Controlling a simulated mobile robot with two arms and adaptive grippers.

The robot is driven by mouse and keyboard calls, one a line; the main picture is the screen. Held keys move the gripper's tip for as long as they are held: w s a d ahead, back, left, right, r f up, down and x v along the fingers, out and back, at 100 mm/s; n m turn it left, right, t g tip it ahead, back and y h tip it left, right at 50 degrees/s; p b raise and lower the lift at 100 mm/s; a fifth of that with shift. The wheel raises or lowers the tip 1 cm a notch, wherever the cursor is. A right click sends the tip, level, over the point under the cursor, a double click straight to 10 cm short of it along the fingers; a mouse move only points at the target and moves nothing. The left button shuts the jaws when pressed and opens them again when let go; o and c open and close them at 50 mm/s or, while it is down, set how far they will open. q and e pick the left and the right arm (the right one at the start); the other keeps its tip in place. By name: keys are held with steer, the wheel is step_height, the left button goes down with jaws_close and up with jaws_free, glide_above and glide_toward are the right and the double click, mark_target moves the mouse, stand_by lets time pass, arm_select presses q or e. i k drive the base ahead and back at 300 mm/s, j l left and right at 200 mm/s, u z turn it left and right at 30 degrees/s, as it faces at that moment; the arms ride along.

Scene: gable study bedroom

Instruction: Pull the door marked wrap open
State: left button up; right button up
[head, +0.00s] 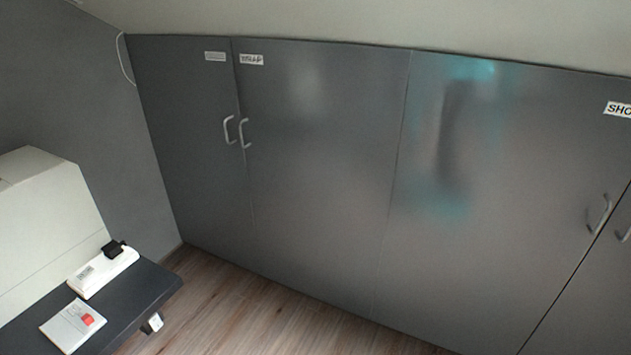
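The door marked wrap (320,170) is a wide grey panel in a low row of cupboard doors under the sloping ceiling. Its white label (251,60) sits at its top left corner, with slightly blurred lettering. Its pale bar handle (243,133) is upright near its left edge. The door looks shut, flush with its neighbours. Neither of my grippers shows in the head view.
A narrower grey door (185,130) with its own handle (228,130) adjoins on the left. Another door (490,190) is on the right. A dark bench (150,291) with a booklet (73,325) and white box (104,270) stands at lower left. Wooden floor (235,310) shows before the doors.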

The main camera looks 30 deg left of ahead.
mark_target(321, 125)
steer(key=u, duration=1)
